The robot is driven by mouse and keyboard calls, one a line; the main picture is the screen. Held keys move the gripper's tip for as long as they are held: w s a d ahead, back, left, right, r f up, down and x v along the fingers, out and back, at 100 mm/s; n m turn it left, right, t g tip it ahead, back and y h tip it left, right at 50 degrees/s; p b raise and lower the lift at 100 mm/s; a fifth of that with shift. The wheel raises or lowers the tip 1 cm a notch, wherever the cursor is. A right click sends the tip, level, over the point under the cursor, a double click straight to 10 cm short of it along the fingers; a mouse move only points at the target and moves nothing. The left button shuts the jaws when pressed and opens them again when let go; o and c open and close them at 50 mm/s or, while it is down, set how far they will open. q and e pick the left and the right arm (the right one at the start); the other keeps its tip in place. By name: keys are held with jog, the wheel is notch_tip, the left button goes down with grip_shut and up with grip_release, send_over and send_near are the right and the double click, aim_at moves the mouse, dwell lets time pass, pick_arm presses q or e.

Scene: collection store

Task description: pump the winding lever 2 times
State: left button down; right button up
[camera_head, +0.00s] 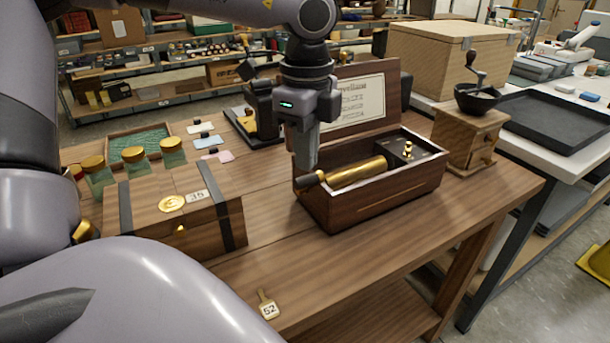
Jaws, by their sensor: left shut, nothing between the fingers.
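A wooden music box (372,199) stands on the wooden table with its lid open, a printed card (355,107) inside the lid. A brass cylinder (356,173) lies in the box. The winding lever (311,180) shows as a dark grip at the box's left end, by the cylinder's end; its lower part is hidden. My left gripper (306,166) points down right above the lever, shut and empty. I cannot tell whether its fingertips touch the lever. My right gripper is not in view.
A wooden chest (180,215) stands left of the music box, with several gold-lidded jars (133,160) behind it. A coffee grinder (468,135) stands close on the right. A tag (267,305) lies at the front edge. The tabletop before the box is clear.

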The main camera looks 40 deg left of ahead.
pick_arm(q)
jog(key=shift+f+b, duration=0.95)
jog(key=shift+b, duration=0.1)
